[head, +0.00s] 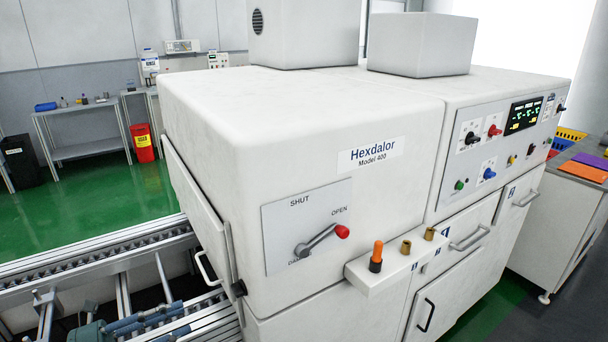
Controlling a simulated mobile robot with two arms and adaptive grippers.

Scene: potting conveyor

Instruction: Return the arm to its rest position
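Blue-grey jointed parts (150,320) show at the bottom left edge, over the conveyor rails. They may be my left gripper (138,322) and its arm, but most is cut off by the frame. I cannot tell whether its fingers are open, and I see nothing held. The parts are low and left of the white Hexdalor machine (290,130), apart from its lever (322,240). The lever's red knob points up and right, toward the OPEN mark. My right gripper is not in view.
The conveyor (95,250) runs along the left into the machine. A small ledge (375,280) with an orange-topped peg (377,256) and brass pieces juts from its front. A bench with coloured trays (583,172) stands at right. Green floor (90,205) is clear at left.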

